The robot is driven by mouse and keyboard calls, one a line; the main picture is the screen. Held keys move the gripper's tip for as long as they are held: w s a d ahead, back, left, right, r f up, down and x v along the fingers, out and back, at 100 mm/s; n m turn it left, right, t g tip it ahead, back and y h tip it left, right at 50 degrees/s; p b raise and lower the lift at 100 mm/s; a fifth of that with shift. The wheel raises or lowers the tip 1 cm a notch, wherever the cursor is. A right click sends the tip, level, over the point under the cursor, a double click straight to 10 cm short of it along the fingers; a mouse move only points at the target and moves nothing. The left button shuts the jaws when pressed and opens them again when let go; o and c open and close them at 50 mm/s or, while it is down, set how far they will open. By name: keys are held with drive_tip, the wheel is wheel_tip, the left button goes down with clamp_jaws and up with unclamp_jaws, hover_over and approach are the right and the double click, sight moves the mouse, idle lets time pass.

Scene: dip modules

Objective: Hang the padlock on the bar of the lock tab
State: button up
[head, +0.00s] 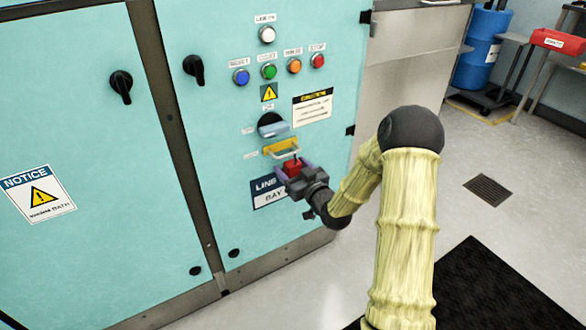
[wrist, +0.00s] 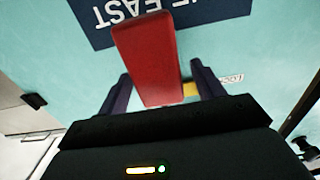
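The red padlock (head: 292,168) is at the cabinet door just below the yellow lock tab (head: 281,146) and its pale bar (head: 284,156). In the wrist view the padlock body (wrist: 147,55) is tilted between the dark fingers of my gripper (wrist: 162,88), with gaps showing at both sides. My gripper (head: 294,169) is open around the padlock in the head view. A bit of yellow tab (wrist: 190,89) shows beside the padlock. The shackle is too small or hidden, so I cannot tell whether it is around the bar.
A dark rotary handle (head: 271,125) sits just above the tab. Buttons, including a red one (head: 317,61), are higher on the teal door. A dark blue sign (head: 268,191) lies behind and below my gripper. Open floor is to the right, with a black mat (head: 490,285).

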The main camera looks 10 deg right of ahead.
drive_tip(key=p+v, duration=0.6)
drive_tip(key=v, duration=1.1)
drive_tip(key=shift+s+p, duration=0.2)
drive_tip(key=shift+p, duration=0.15)
